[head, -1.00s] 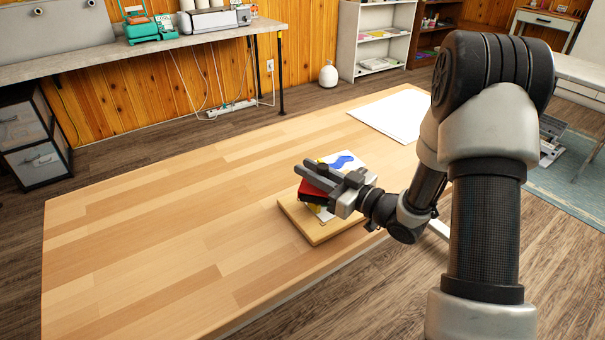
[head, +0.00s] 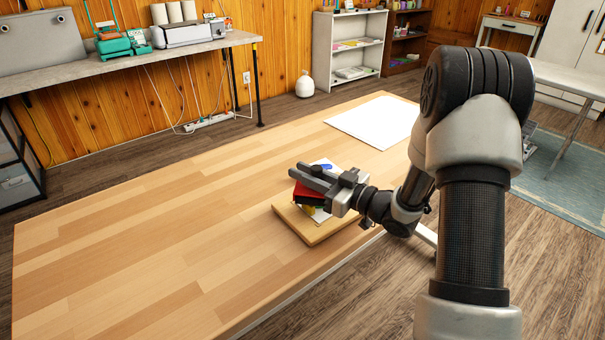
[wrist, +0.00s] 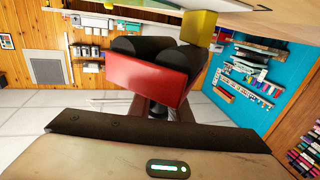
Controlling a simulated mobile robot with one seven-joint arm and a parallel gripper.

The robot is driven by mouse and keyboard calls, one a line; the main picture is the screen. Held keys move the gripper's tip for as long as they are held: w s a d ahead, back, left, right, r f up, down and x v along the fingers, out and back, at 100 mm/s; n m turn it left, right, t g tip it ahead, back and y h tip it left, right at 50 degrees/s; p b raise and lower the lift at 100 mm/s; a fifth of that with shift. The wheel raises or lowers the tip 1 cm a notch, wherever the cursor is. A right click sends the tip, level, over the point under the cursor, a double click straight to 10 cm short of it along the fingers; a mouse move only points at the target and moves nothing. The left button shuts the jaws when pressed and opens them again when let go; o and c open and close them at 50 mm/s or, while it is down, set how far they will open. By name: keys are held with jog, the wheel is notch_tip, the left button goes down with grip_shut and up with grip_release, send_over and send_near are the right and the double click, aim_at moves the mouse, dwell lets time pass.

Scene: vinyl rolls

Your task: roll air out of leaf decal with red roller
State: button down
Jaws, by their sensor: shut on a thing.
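My gripper (head: 302,176) is shut on the red roller (head: 309,193), above a white sheet (head: 320,216) on a wooden board (head: 314,238). The roller's red body also shows in the wrist view (wrist: 150,82), with dark rounded parts above it. No leaf shape can be made out; the gripper and roller hide much of the sheet. I cannot tell whether the roller touches it.
The board lies near the front edge of a large wooden table (head: 150,240). A blank white sheet (head: 375,122) lies at the far right of the table. The table left of the board is clear. A yellow block (wrist: 201,27) shows in the wrist view.

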jog(key=shift+s+a+f, duration=0.25)
jog(key=shift+s+a, duration=0.3)
jog(key=shift+a, duration=0.2)
jog(key=shift+s+a+f, duration=0.25)
jog(key=shift+s+a, duration=0.3)
jog(key=shift+a, duration=0.15)
jog(key=s+a+b, duration=0.1)
jog(key=s+a, duration=0.3)
jog(key=a, duration=0.2)
jog(key=shift+r, duration=0.25)
jog(key=shift+a, duration=0.1)
notch_tip(320, 180, up, 6)
jog(key=p, duration=0.4)
jog(key=shift+w+r, duration=0.2)
jog(key=shift+r, duration=0.05)
jog(key=shift+r+p, duration=1.15)
jog(key=shift+r, duration=0.35)
